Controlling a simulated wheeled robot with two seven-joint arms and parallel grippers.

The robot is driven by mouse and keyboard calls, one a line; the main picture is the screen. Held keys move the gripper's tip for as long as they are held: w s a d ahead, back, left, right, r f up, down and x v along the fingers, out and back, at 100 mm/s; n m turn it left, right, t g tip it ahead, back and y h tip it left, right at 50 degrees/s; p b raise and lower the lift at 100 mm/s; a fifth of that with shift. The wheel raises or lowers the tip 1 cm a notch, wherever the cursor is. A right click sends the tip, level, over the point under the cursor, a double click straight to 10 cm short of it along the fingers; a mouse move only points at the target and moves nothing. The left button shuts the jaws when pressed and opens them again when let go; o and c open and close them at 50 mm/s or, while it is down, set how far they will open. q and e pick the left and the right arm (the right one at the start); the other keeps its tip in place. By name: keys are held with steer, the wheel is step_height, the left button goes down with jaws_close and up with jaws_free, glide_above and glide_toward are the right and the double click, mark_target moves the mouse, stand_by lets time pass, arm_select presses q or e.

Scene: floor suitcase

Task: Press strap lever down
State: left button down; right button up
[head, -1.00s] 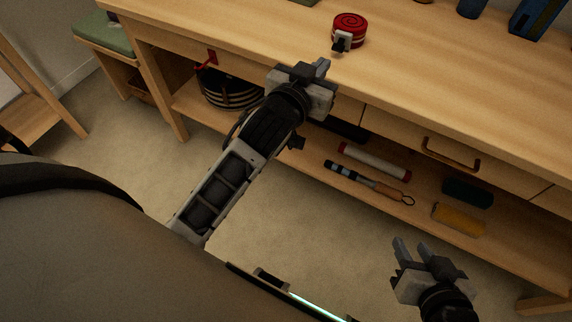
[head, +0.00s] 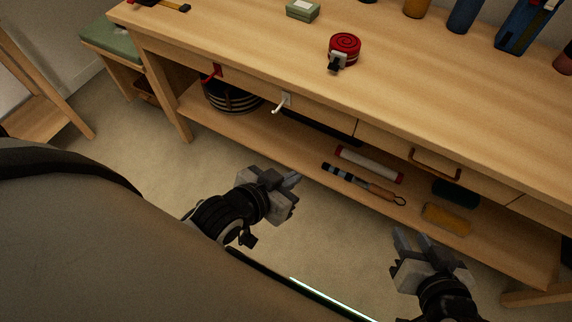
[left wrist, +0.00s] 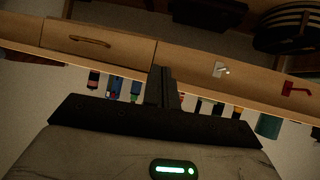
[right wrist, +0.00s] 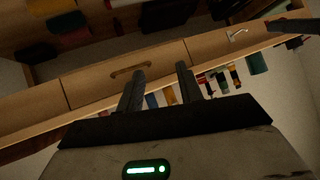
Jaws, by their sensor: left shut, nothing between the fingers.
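A coiled red strap (head: 345,45) lies on the workbench near its front edge. Its pale buckle with a dark end (head: 337,61) faces the front edge; whether its lever is up or down is too small to tell. My left gripper (head: 293,181) is shut and empty, low in front of the bench and well away from the strap. In the left wrist view its fingers (left wrist: 160,82) are together. My right gripper (head: 411,240) is open and empty, further right in front of the lower shelf. Its parted fingers (right wrist: 160,75) show in the right wrist view.
The bench front has a white lever (head: 282,103), a red hook (head: 212,73) and a drawer handle (head: 436,163). A green box (head: 303,10) and several bottles stand on top. Rolls and tools lie on the lower shelf. The benchtop around the strap is clear.

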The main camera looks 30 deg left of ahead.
arm_select(q)
steer(key=shift+s+d+f, duration=0.15)
steer(key=shift+s, duration=0.85)
arm_select(e)
steer(key=shift+r, duration=0.4)
arm_select(q)
steer(key=shift+s+d+f+g, duration=0.15)
steer(key=shift+s+g, duration=0.15)
steer(key=shift+s, duration=0.15)
arm_select(e)
steer(key=shift+t+h, duration=0.4)
steer(key=shift+h, duration=0.4)
steer(key=d+f, duration=0.1)
steer(key=s+d+f, duration=0.1)
steer(key=d+f, duration=0.1)
steer(key=shift+f, duration=0.1)
steer(key=shift+s+d, duration=0.1)
steer(key=shift+c, duration=0.5)
